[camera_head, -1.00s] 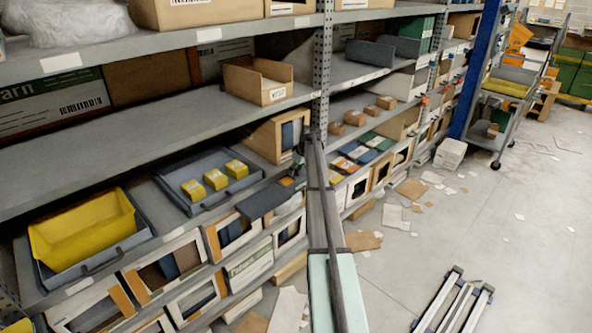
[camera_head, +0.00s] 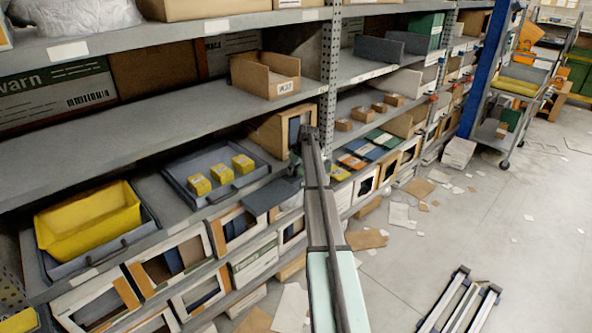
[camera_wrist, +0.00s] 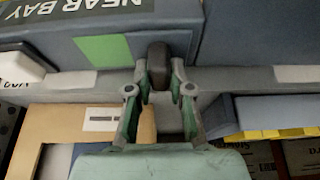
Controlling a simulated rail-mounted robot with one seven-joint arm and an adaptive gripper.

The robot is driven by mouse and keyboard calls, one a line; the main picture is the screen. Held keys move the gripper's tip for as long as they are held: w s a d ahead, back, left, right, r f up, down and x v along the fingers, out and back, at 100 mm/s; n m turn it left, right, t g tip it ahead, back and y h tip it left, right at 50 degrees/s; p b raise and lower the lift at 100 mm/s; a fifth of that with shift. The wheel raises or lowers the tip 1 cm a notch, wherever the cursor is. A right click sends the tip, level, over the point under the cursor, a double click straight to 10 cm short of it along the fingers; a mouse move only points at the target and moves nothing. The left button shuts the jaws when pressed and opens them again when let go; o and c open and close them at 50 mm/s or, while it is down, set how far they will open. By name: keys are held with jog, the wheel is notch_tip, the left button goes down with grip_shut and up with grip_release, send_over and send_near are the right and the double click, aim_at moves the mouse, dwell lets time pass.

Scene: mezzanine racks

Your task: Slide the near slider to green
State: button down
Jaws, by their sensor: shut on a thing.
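In the wrist view my gripper (camera_wrist: 160,75) is shut on a dark upright knob (camera_wrist: 159,58), the near slider's handle, with one finger on each side. The knob stands at the front of a blue-grey panel lettered "NEAR BAY" (camera_wrist: 85,8). A green patch (camera_wrist: 103,50) on that panel lies to the left of the knob, with a narrow grey-blue gap between them. In the head view my gripper (camera_head: 296,168) is at the shelf front by the upright; the knob and patch cannot be made out there.
A grey tray with small yellow boxes (camera_head: 198,184) and a yellow bin (camera_head: 88,220) stand on the shelf to the left. A perforated upright (camera_head: 328,75) rises close to my arm. Cardboard scraps (camera_head: 366,239) and a folded metal frame (camera_head: 462,300) lie on the floor.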

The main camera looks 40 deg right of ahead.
jog(key=c, duration=1)
grip_release()
jog(key=shift+a, duration=0.4)
jog(key=shift+c, duration=0.2)
jog(key=shift+d, duration=0.1)
jog(key=shift+s+r, duration=0.2)
jog(key=shift+r, duration=0.2)
jog(key=v, duration=1.1)
jog(key=shift+d+r, duration=0.1)
jog(key=shift+r, duration=0.05)
